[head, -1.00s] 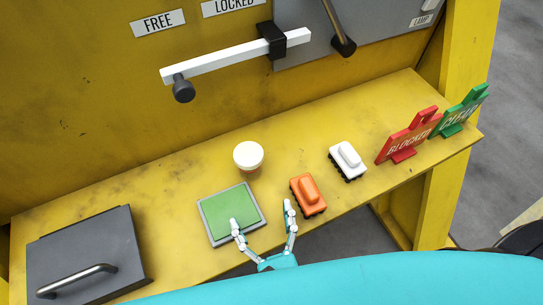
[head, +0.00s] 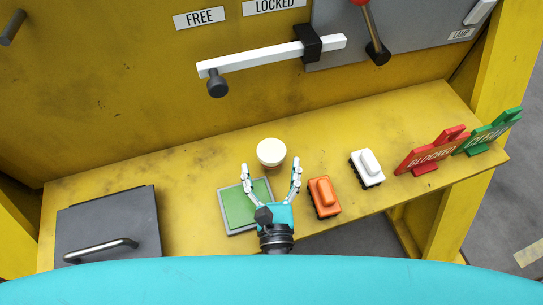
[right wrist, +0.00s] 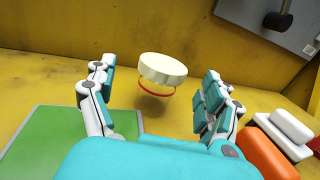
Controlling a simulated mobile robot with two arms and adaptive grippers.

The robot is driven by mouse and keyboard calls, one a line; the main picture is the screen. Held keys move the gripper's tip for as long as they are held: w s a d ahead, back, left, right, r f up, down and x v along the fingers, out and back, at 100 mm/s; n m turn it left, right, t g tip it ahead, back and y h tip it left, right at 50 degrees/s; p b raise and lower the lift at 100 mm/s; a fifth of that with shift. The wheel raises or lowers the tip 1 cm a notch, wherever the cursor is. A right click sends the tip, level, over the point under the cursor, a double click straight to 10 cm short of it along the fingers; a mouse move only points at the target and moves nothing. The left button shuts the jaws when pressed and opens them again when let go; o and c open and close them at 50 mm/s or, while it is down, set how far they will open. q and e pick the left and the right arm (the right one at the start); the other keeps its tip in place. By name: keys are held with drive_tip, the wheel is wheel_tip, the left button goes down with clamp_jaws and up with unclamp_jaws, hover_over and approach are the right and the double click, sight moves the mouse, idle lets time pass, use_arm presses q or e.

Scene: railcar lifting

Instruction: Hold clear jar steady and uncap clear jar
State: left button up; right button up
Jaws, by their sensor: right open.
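The clear jar (right wrist: 155,92) stands upright on the yellow shelf with its cream-white cap (head: 271,151) on top. In the right wrist view the cap (right wrist: 162,68) sits above a thin red ring, and the jar's body is hard to make out against the yellow. My right gripper (head: 271,168) is open, its fingers spread on either side in front of the jar, not touching it. In the right wrist view the jar shows between and beyond the two fingers. My left gripper is not in view.
A green pad with a grey rim (head: 226,223) lies left of the jar. Orange (head: 324,197) and white (head: 367,168) toy railcars, a red BLOCKED sign (head: 432,152) and a green sign (head: 490,133) stand to the right. A grey box with a handle (head: 110,214) is at left.

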sight(271, 150)
drive_tip(key=w+p, duration=0.1)
drive_tip(key=w, duration=0.3)
drive_tip(key=shift+w+r+p, duration=0.15)
drive_tip(key=shift+w+p, duration=0.15)
drive_tip(key=shift+w, duration=0.35)
drive_tip(key=shift+s, duration=0.1)
drive_tip(key=shift+c, duration=0.3)
drive_tip(key=shift+c, duration=1.2)
drive_tip(key=c, duration=1)
drive_tip(key=shift+c, duration=0.2)
